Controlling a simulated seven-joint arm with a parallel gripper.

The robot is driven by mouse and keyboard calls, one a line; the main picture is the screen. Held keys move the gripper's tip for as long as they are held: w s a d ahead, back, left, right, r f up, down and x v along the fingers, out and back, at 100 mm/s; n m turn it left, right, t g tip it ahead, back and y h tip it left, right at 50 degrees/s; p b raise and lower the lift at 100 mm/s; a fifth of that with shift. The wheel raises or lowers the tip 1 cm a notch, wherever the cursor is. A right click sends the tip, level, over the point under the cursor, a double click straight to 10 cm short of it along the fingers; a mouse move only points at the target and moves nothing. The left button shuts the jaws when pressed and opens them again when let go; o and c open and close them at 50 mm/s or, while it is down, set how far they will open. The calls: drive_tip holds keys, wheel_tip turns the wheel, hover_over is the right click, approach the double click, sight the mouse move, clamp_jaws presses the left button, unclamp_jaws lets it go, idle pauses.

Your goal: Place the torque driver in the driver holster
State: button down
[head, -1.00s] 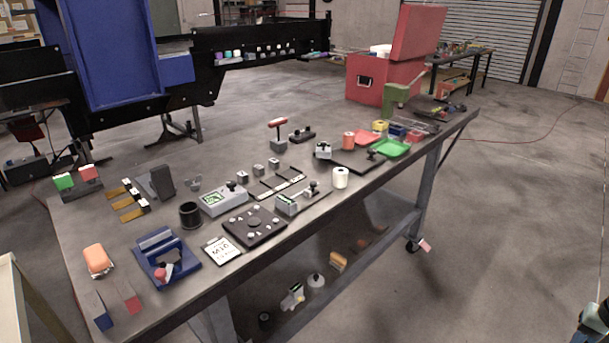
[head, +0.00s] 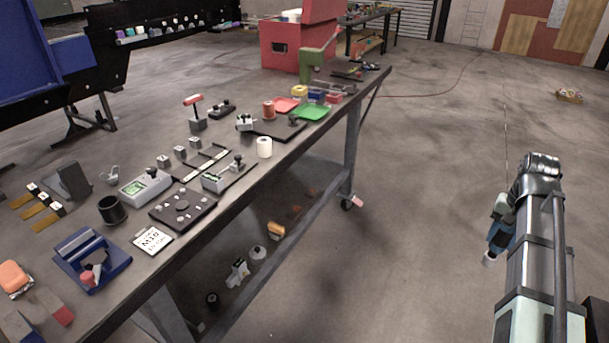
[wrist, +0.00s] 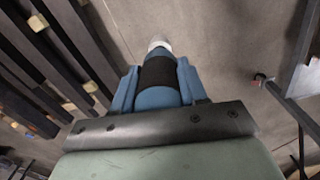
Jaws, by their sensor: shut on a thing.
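My gripper (wrist: 157,84) is shut on a blue cylindrical tool with a dark band (wrist: 158,72) and a pale end, which looks like the torque driver. In the head view my gripper (head: 497,232) hangs over open floor at the right, well away from the bench, and the tool's pale end (head: 488,261) points down. I cannot tell for certain which item is the driver holster. A black round cup (head: 112,210) and a dark angled stand (head: 72,181) are on the left part of the bench (head: 195,228).
The bench also carries a blue fixture (head: 92,258), a grey meter box (head: 146,187), a red T-handled tool (head: 194,110) in a block, a white roll (head: 264,147) and a green tray (head: 311,112). A lower shelf holds loose items. The floor between bench and arm is clear.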

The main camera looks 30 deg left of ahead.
drive_tip(key=s+a+r+n, duration=0.2)
drive_tip(key=a+r, duration=0.1)
drive_tip(key=a, duration=1)
drive_tip(key=s+a+r+n, duration=0.2)
drive_tip(key=a, duration=1.2)
drive_tip(key=s+a+r+n, duration=0.2)
drive_tip(key=s+a+r, duration=0.1)
drive_tip(key=a, duration=1)
wheel_tip(320, 180, up, 9)
drive_tip(key=n, duration=1)
hover_over(112, 210)
drive_tip(key=a, duration=0.3)
wheel_tip(112, 210, down, 10)
drive_tip(key=shift+w+d, duration=0.15)
drive_tip(key=shift+w, duration=0.3)
